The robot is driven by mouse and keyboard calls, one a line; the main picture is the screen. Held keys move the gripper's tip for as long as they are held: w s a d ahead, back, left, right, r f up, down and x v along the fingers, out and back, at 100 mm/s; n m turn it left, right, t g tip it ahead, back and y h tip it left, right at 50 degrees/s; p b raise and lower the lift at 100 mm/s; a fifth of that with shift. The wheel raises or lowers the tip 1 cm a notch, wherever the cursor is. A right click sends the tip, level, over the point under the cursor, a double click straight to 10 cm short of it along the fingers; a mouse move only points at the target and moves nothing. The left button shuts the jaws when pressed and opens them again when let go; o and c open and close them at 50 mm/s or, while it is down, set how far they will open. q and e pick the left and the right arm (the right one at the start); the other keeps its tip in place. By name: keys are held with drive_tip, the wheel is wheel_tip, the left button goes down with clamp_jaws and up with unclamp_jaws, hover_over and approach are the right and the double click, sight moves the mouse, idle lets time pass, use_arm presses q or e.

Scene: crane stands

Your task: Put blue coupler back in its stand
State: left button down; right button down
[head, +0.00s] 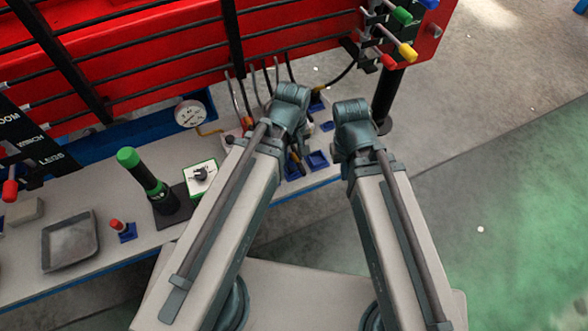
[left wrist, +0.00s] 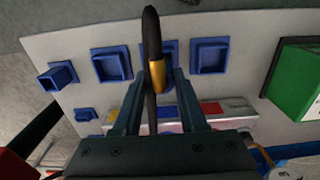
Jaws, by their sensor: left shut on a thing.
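In the left wrist view my left gripper (left wrist: 153,100) is shut on a slim coupler (left wrist: 158,76) with a gold collar and a black hose rising from it. No blue marking shows clearly on the coupler. Behind it are square blue stands: one at the left (left wrist: 110,65) and one at the right (left wrist: 209,55). Another blue part behind the coupler is mostly hidden. The coupler appears in front of the panel between these stands; whether it touches one is unclear. In the head view, blue stands (head: 317,161) show beside my left arm, which largely hides the gripper. My right gripper is out of sight.
A green-handled tool (head: 146,178), a white-green box (head: 201,178), a grey tray (head: 70,242) and a gauge (head: 190,113) are on or above the bench. A red machine with hoses and coloured levers (head: 402,16) stands behind. Open floor lies right.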

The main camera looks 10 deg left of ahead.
use_arm(q)
drive_tip(key=shift+f+b, duration=0.6)
drive_tip(key=shift+f, duration=0.15)
drive_tip(key=shift+c, duration=1.9)
unclamp_jaws()
drive_tip(key=shift+r, duration=0.1)
drive_tip(key=shift+r+p, duration=2.5)
drive_tip(key=shift+p, duration=0.15)
drive_tip(key=shift+r, duration=0.1)
wheel_tip(320, 180, up, 14)
drive_tip(key=p, duration=1.3)
drive_tip(key=shift+p, duration=0.4)
drive_tip(key=shift+f, duration=0.2)
